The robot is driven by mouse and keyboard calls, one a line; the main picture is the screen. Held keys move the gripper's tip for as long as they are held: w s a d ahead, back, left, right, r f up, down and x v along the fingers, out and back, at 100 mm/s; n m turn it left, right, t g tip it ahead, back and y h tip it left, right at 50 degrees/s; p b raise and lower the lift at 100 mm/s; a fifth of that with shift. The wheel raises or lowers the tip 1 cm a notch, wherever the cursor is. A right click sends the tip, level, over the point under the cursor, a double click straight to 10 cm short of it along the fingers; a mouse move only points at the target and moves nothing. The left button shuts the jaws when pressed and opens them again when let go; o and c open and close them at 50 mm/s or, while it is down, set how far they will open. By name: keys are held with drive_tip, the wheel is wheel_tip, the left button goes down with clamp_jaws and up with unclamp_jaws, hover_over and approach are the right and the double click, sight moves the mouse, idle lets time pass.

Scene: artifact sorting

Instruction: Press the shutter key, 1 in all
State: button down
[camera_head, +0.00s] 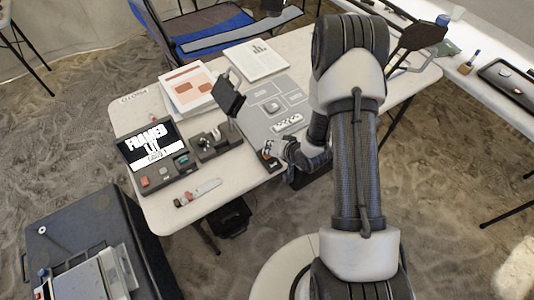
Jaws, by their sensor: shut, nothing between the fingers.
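A dark console (154,172) with a lit screen (150,142) stands at the table's left. The screen's large white text seems to read "FRAMED" and "LIT", with a smaller line below. The console's front has a red key (145,182) and several other small keys; their labels are too small to read, so I cannot tell which is the shutter key. My gripper (268,150) is shut and empty near the table's front edge, right of the console and apart from it. A small dark block with a red part (268,161) lies right by the gripper; I cannot tell if they touch.
A small dark tray (210,143) with small items stands beside the console. A dark upright device (229,94) stands behind it, by a grey mat (258,122). Papers (187,90) and an open book (257,59) lie at the back. A scale strip (198,193) lies in front.

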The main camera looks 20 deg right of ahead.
drive_tip(key=shift+r+p, duration=0.7)
drive_tip(key=shift+r, duration=0.15)
drive_tip(key=shift+r, duration=0.1)
drive_tip(key=shift+r+p, duration=2)
drive_tip(key=shift+r, duration=0.45)
